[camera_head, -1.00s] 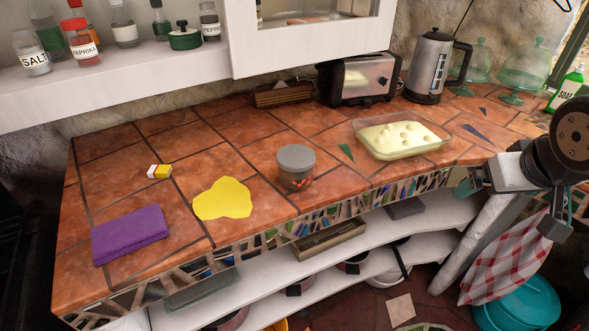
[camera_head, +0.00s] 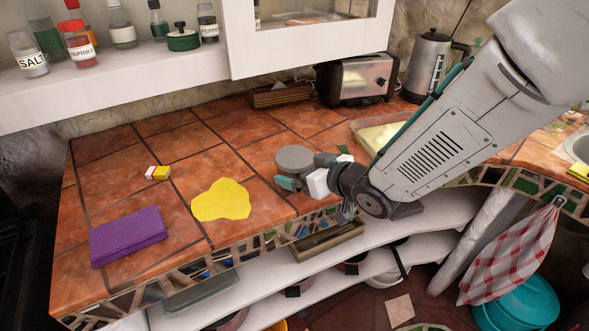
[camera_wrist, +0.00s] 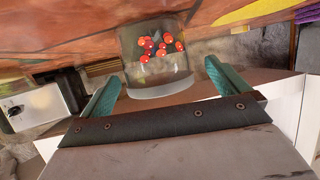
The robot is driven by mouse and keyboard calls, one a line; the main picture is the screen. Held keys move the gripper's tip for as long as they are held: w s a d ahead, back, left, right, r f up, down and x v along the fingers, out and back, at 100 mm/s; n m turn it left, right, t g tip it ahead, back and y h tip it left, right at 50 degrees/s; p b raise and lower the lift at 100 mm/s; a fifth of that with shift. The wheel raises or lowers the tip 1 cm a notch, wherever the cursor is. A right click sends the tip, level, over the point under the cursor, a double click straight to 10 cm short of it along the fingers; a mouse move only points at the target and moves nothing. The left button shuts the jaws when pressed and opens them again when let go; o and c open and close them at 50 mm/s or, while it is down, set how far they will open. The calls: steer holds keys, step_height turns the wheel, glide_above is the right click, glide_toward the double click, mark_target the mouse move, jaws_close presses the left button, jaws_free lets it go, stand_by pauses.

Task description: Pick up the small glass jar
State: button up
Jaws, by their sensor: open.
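The small glass jar (camera_head: 295,158) stands on the tiled counter near its front edge. In the head view its round grey lid shows, and my gripper hides most of its body. In the wrist view the clear jar (camera_wrist: 157,60) holds several small red pieces. My gripper (camera_head: 316,198) is open at the front right of the jar. In the wrist view, its green fingers (camera_wrist: 160,84) lie to the left and right of the jar's near end, with gaps on both sides. I cannot tell how deep the jar sits between them.
A yellow flat patch (camera_head: 222,200), a purple folded cloth (camera_head: 127,236) and a small yellow, white and red item (camera_head: 158,173) lie left of the jar. A glass dish (camera_head: 375,133) is partly hidden behind my arm. A toaster (camera_head: 357,80) stands at the back.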

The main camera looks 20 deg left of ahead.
steer(key=x, duration=0.4)
steer(key=shift+w, duration=0.25)
steer(key=c, duration=1.1)
steer(key=shift+r, duration=0.1)
